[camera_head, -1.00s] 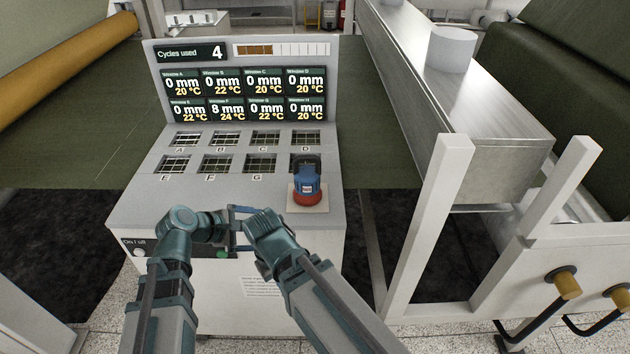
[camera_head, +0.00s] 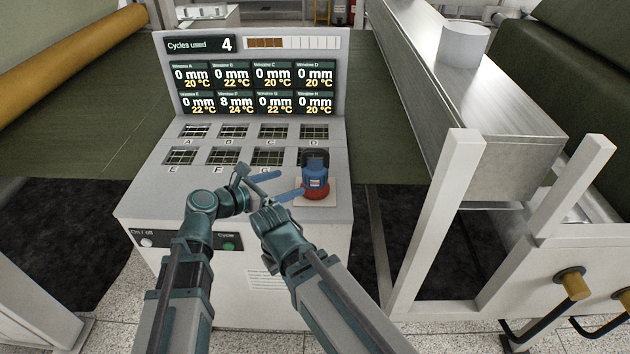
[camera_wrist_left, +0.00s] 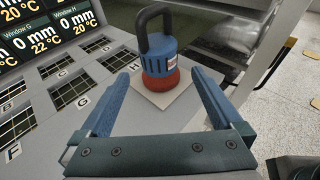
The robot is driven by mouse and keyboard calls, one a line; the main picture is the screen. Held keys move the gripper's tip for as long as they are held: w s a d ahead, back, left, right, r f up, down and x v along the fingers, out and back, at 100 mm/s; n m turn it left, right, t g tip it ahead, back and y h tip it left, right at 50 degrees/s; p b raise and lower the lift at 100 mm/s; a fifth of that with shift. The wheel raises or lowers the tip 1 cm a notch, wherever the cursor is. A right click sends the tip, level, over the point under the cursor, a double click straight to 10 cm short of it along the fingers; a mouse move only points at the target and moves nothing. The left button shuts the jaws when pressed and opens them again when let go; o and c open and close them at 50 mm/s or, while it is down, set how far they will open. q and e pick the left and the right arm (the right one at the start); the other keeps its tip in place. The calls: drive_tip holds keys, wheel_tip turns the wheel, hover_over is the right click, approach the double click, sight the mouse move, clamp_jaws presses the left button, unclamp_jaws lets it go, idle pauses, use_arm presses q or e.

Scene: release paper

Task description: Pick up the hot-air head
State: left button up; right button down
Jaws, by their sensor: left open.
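The hot-air head (camera_head: 315,180) has a blue body, a red base and a black loop handle. It stands upright on a pale square plate at the console's right side, below window H. It also shows in the left wrist view (camera_wrist_left: 158,55), in front of my left gripper (camera_wrist_left: 160,86). My left gripper (camera_head: 291,182) is open, with its two blue fingers pointing at the head from the left. The fingertips lie on either side of the head's red base in the wrist view, with nothing gripped. My right arm shows, but its gripper is not visible.
The grey console (camera_head: 150,200) carries several grid windows and a display (camera_head: 255,75) reading 4 cycles used. On its front are an on/off knob and a green cycle button (camera_head: 229,246). A white post frame (camera_head: 440,220) stands to the right.

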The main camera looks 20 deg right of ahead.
sight(306, 177)
use_arm(q)
drive_tip(key=b+x, duration=0.1)
drive_tip(key=x, duration=0.6)
drive_tip(key=shift+a+b, duration=0.1)
drive_tip(key=shift+b, duration=0.2)
drive_tip(key=x, duration=0.1)
drive_tip(key=b+x, duration=0.1)
drive_tip(key=x, duration=0.1)
drive_tip(key=b+x, duration=0.1)
drive_tip(key=x, duration=0.1)
drive_tip(key=shift+w+f, duration=0.15)
drive_tip(key=shift+f, duration=0.25)
drive_tip(key=shift+a, duration=0.1)
drive_tip(key=shift+r, duration=0.1)
clamp_jaws()
